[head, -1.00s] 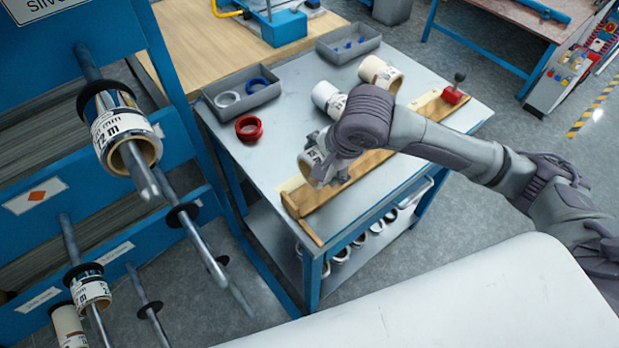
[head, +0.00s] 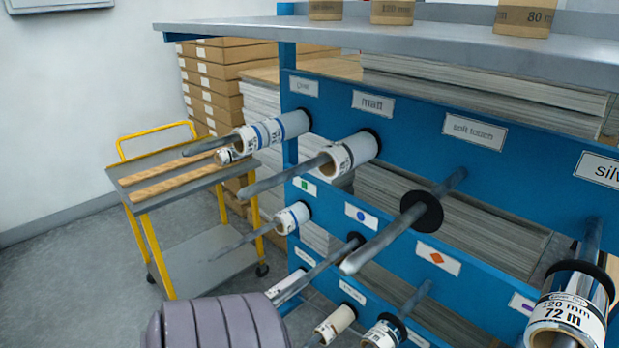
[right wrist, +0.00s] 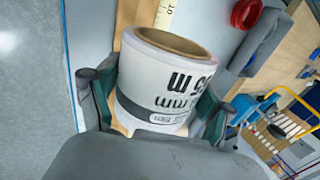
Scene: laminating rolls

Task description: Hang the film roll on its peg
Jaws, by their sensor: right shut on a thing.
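In the right wrist view my right gripper (right wrist: 152,100) is shut on the film roll (right wrist: 170,72), with a finger on each side. The roll is white with a brown core, dark print and a grey band. In the head view the blue rack has an empty soft touch peg (head: 385,237) with a black disc. The matt peg (head: 285,178) carries a white roll (head: 350,156). The leftmost upper peg also carries white rolls (head: 275,130). A shiny silver roll (head: 568,305) hangs at the far right. My left gripper is not in view.
A yellow-framed trolley (head: 190,170) stands left of the rack. Lower pegs hold smaller rolls (head: 292,217). In the right wrist view a red ring (right wrist: 246,14) lies near a grey tray.

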